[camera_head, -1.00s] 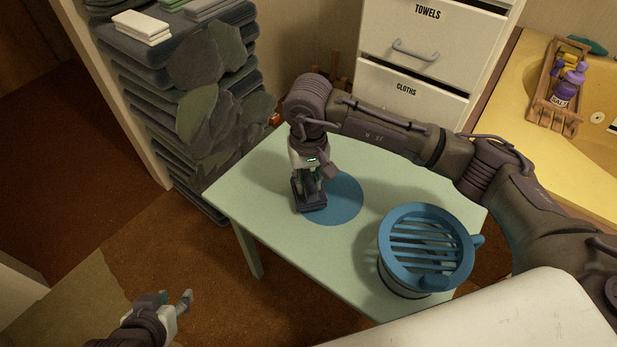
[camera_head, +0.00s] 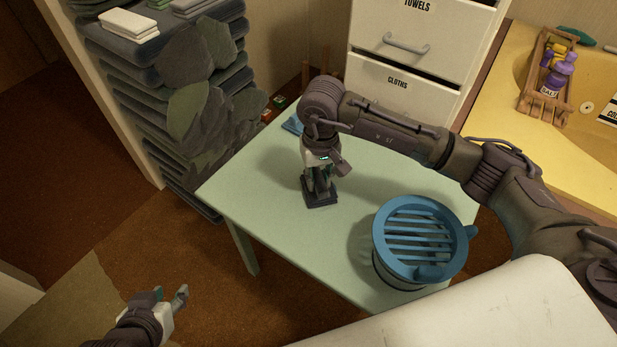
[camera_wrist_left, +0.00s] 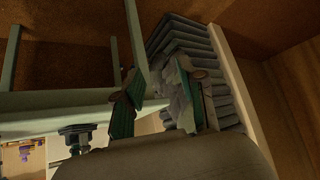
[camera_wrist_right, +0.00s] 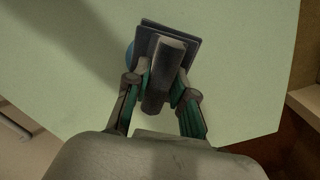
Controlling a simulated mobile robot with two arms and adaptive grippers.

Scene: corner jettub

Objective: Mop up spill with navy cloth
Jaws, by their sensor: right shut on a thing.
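The navy cloth (camera_head: 320,198) lies as a flat dark square pad on the pale green table (camera_head: 262,190), with a raised, bunched middle. My right gripper (camera_head: 319,184) is shut on that middle, pointing down. The right wrist view shows the cloth (camera_wrist_right: 178,42) between the fingers (camera_wrist_right: 160,92). A small blue curved edge (camera_wrist_right: 130,56) shows beside the cloth there; I cannot tell whether it is spill. No blue spill disc shows on the table in the head view; the area under the cloth is hidden. My left gripper (camera_head: 170,298) is open and empty, off the table.
A blue-lidded, slatted bucket (camera_head: 418,240) stands at the table's near right. A small blue item (camera_head: 292,124) lies at the far edge behind my right arm. Drawers (camera_head: 410,75), stacked dark towels (camera_head: 190,100) and a yellow counter (camera_head: 500,95) surround the table. The table's left part is clear.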

